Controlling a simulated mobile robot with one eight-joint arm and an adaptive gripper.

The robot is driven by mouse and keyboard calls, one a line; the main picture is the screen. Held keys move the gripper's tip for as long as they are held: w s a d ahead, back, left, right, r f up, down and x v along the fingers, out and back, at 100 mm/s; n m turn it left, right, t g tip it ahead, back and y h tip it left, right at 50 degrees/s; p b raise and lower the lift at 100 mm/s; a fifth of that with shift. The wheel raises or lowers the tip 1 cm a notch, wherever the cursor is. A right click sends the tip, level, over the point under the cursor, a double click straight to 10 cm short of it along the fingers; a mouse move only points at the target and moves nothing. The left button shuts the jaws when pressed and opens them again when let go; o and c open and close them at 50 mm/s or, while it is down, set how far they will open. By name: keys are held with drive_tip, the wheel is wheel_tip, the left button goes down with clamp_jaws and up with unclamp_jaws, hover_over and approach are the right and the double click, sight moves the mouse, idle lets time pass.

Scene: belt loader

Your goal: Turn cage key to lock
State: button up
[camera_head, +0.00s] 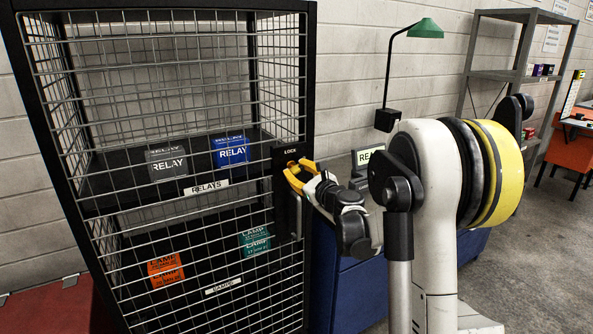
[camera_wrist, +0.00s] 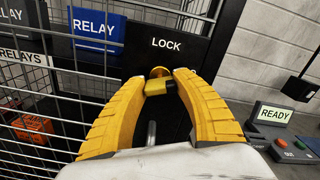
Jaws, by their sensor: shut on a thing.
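The wire cage (camera_head: 312,60) stands at the left in the head view, with a black lock plate marked LOCK (camera_head: 290,152) on its right front post. The plate also shows in the wrist view (camera_wrist: 166,44). The yellow cage key (camera_wrist: 156,87) sits at the plate just below the word LOCK. My gripper (camera_head: 297,168) is at the plate, its yellow fingers closed on the key from both sides in the wrist view (camera_wrist: 160,84). The fingers hide part of the key, and I cannot tell its exact turn angle. A grey vertical handle (camera_head: 299,218) hangs below the lock.
Grey and blue RELAY boxes (camera_head: 232,151) stand on the cage's upper shelf; orange and teal LAMP boxes (camera_head: 164,270) are lower. A READY sign (camera_wrist: 273,114) and red and green buttons (camera_wrist: 291,144) are to the right. A blue cabinet (camera_head: 350,290) stands beside the cage.

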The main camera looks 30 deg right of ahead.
drive_tip(key=n, duration=1.3)
drive_tip(key=shift+n, duration=0.4)
idle(0.3)
drive_tip(key=o, duration=1.2)
drive_tip(key=s, duration=1.2)
drive_tip(key=shift+d, duration=0.2)
